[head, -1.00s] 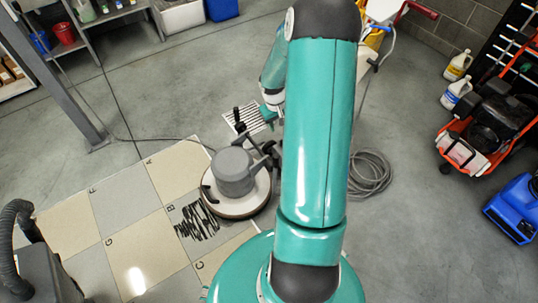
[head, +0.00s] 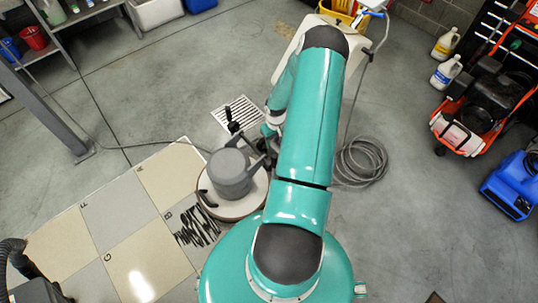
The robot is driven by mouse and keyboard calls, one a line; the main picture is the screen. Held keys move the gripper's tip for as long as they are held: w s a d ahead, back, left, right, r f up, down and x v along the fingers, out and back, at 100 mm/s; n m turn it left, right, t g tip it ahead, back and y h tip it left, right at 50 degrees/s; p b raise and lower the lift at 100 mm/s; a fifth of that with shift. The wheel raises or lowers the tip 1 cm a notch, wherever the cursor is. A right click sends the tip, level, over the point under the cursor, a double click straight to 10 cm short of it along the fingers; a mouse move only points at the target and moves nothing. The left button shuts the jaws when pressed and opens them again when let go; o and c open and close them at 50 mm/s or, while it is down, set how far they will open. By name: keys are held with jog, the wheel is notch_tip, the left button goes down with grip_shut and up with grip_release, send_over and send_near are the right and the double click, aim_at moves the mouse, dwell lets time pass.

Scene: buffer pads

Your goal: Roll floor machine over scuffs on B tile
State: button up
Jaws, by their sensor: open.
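The floor machine (head: 230,172) has a grey motor housing on a round cream deck. It stands at the upper right of the B tile (head: 176,214), a grey tile, and covers part of it. Black zigzag scuffs (head: 197,229) show on that tile, beside the deck's lower left edge, and some may run under it. A dark handle with a black knob rises behind the housing. My gripper (head: 268,131) is open beside the handle, mostly hidden by my arm. I cannot tell whether it touches the handle.
A coiled grey hose (head: 361,163) lies right of my arm. A floor drain (head: 236,112) is behind the machine. A cord runs left from it past a grey post (head: 45,115). An orange machine (head: 482,110), a blue unit (head: 512,185) and jugs (head: 446,70) stand right.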

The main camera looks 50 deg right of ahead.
aim_at(274, 158)
jog(key=shift+w+a+f, duration=0.15)
jog(key=shift+f, duration=0.25)
notch_tip(274, 158, down, 14)
jog(key=shift+r, duration=0.25)
grip_shut()
